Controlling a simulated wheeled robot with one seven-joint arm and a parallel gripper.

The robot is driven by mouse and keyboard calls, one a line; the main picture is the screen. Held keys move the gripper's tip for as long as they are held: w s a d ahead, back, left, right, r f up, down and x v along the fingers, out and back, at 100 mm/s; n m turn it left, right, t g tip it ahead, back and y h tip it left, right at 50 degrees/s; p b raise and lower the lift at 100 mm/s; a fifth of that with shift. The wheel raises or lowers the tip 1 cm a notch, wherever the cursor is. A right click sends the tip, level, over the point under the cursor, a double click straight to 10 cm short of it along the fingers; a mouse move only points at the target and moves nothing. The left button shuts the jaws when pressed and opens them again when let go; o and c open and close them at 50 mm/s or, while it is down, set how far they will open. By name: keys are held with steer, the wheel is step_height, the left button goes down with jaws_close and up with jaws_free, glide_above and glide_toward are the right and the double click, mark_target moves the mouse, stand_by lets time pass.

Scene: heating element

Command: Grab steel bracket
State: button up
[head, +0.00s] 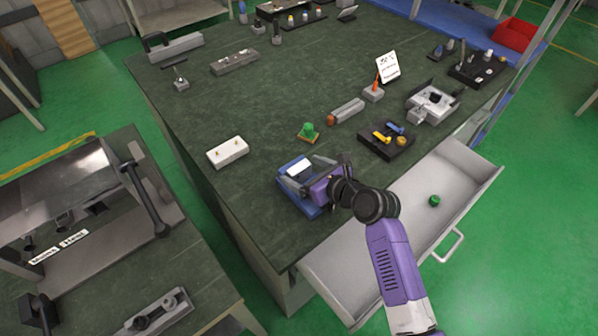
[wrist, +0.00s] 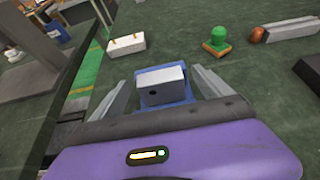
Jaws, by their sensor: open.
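A pale grey block with a dark hole in its face, seemingly the steel bracket (wrist: 163,84), sits on a blue holder (wrist: 168,107) in the wrist view. In the head view the bracket (head: 298,168) and blue holder (head: 297,203) are at the bench's near edge, partly hidden by my gripper. My gripper (wrist: 163,78) is open, with one finger on each side of the bracket. Gaps show between the fingers and the block. The bracket's lower part is hidden behind my gripper's body.
A white block with two brass pins (head: 228,152) is to the left. A green-domed part (head: 308,132) and a grey bar with a copper end (head: 346,111) lie beyond. A black tray (head: 386,146) is to the right. An open drawer (head: 468,185) holds a green piece (head: 434,201).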

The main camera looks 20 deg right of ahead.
steer(key=shift+w+a+f, duration=0.1)
steer(key=shift+w+f, duration=0.15)
steer(key=shift+w, duration=0.1)
steer(key=c, duration=1.7)
steer(key=shift+r, duration=0.1)
steer(key=shift+c, duration=0.2)
steer(key=shift+r, duration=0.1)
